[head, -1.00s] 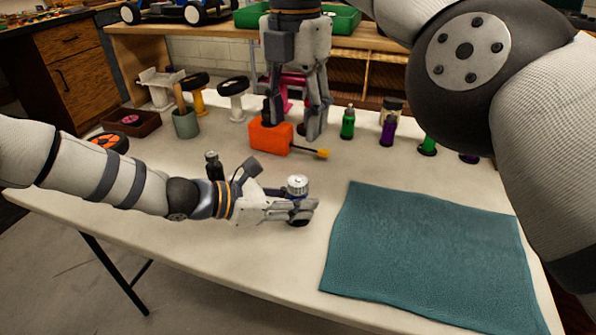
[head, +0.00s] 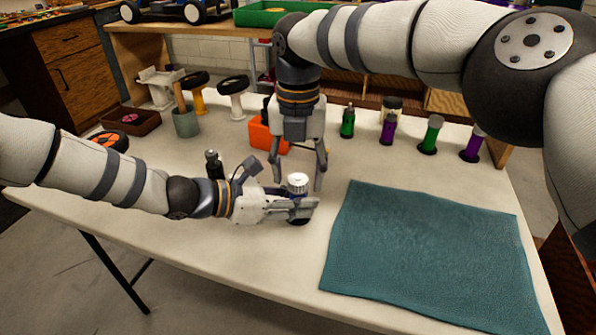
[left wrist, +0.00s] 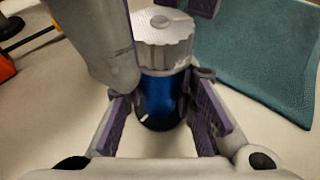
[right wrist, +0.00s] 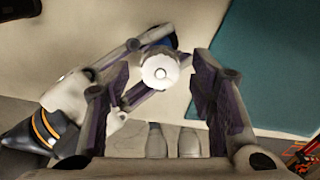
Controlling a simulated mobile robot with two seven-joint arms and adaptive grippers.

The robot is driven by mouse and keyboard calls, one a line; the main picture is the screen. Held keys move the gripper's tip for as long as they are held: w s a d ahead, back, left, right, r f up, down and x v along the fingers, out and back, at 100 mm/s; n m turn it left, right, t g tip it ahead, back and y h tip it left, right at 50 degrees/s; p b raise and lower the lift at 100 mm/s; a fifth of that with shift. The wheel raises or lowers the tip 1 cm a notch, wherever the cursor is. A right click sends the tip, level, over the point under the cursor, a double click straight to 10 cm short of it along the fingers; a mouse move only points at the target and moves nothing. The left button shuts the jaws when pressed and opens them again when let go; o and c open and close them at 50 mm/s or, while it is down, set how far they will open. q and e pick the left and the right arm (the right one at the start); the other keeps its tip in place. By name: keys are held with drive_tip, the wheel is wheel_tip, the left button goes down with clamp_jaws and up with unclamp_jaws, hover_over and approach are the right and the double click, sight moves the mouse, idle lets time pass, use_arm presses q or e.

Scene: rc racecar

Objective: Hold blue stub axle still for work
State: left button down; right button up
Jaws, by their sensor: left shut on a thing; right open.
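The blue stub axle (left wrist: 161,98) stands upright with a ribbed silver cap (left wrist: 163,40) on top. My left gripper (head: 303,207) is shut around its blue body, one pad on each side, just above the table. The cap shows above the fingers in the head view (head: 298,181). My right gripper (right wrist: 160,85) is open and points down over the axle. Its two fingers are on either side of the cap, seemingly apart from it. In the left wrist view, one right finger partly covers the cap's left side.
A teal mat (head: 430,255) lies to the right. A small black bottle-like part (head: 213,165) stands behind my left wrist. Green and purple cylinders (head: 388,128) line the back right. The front table edge is clear.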

drive_tip(key=shift+f, duration=0.2)
drive_tip(key=c, duration=1.2)
